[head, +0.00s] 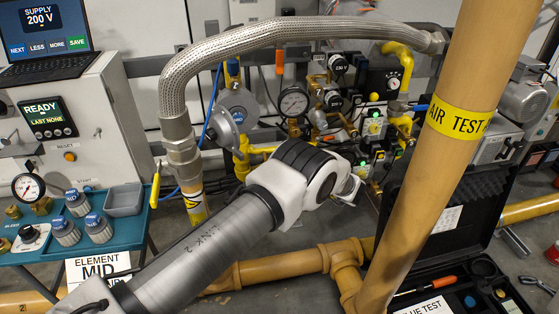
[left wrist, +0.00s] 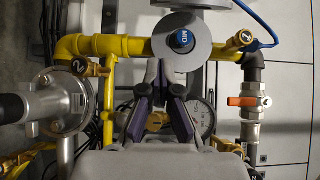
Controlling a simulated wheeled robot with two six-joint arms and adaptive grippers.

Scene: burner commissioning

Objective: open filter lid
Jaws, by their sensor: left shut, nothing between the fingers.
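A round grey filter body (head: 236,103) stands on the yellow pipework left of centre in the head view. In the left wrist view, a grey disc (left wrist: 203,52) with a blue centre marked MID (left wrist: 182,39) lies just beyond my fingertips. I cannot tell whether this disc is the lid or the open housing. My left gripper (head: 349,189) is shut and empty, to the right of and below the filter body in the head view. Its dark fingers (left wrist: 164,68) appear below the disc in the wrist view; contact is unclear. My right gripper is out of view.
A thick braided hose (head: 270,30) arches over the filter. A tan pipe marked AIR TEST (head: 425,160) rises at right, near my left gripper. Gauges and valves crowd behind. A teal table (head: 135,205) with blue-capped elements (head: 98,227) stands left. An open black case (head: 450,220) stands right.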

